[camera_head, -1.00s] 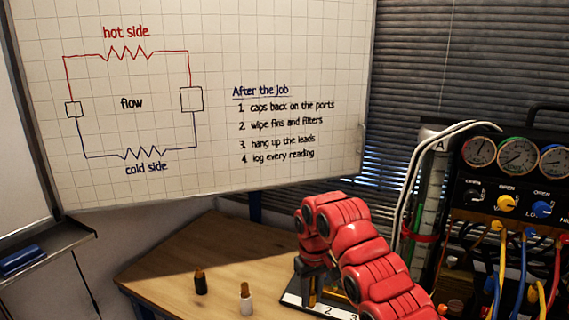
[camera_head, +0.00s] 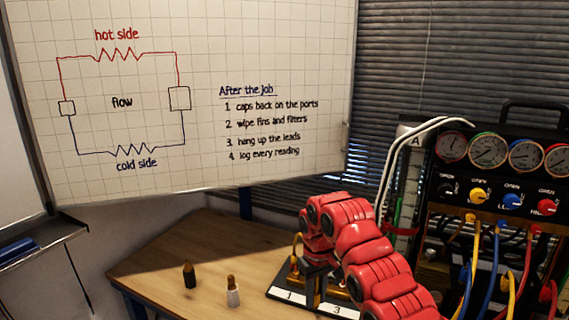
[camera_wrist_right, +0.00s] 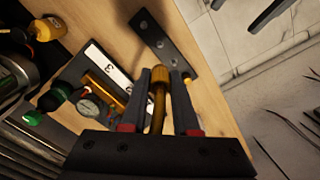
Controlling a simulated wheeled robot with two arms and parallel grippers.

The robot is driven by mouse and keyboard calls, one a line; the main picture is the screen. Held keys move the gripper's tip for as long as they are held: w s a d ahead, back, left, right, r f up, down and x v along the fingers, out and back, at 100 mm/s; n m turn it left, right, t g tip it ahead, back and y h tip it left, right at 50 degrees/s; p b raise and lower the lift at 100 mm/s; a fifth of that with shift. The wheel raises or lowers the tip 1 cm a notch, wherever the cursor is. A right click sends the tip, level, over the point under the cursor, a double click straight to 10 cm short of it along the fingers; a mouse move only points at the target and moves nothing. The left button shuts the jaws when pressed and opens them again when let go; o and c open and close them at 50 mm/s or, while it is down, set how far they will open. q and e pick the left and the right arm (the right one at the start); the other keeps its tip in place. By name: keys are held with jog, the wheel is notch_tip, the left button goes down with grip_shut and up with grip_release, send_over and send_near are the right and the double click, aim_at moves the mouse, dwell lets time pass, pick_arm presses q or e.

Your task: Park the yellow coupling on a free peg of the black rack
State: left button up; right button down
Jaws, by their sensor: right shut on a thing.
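My right gripper (camera_wrist_right: 161,76) is shut on the yellow coupling (camera_wrist_right: 159,92), which stands lengthwise between the two dark fingers in the wrist view. A black bar with round grey spots (camera_wrist_right: 158,38), seemingly the rack from above, lies beyond the fingertips in the wrist view. A yellow spot (camera_wrist_right: 187,76) shows at its near end. Whether the coupling touches anything is unclear. My left gripper is not in view.
A dark bottle (camera_head: 189,276) and a white bottle (camera_head: 233,293) stand left of the stand. A bent brass piece (camera_head: 296,246) rises behind label 1. The gauge panel (camera_head: 503,190) with coloured hoses is at the right. The wooden table (camera_head: 150,262) is clear at left.

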jog(key=shift+s+f+b, duration=0.1)
jog(key=shift+f+b, duration=0.4)
jog(key=shift+f, duration=0.2)
notch_tip(320, 180, down, 7)
jog(key=b, duration=0.4)
jog(key=shift+r+b, duration=0.15)
jog(key=shift+b, duration=0.15)
jog(key=shift+f+b, duration=1.1)
jog(key=shift+f, duration=0.8)
jog(key=shift+b, duration=0.3)
jog(key=shift+f+b, duration=1.05)
jog(key=shift+f, duration=0.5)
jog(key=shift+f, duration=0.15)
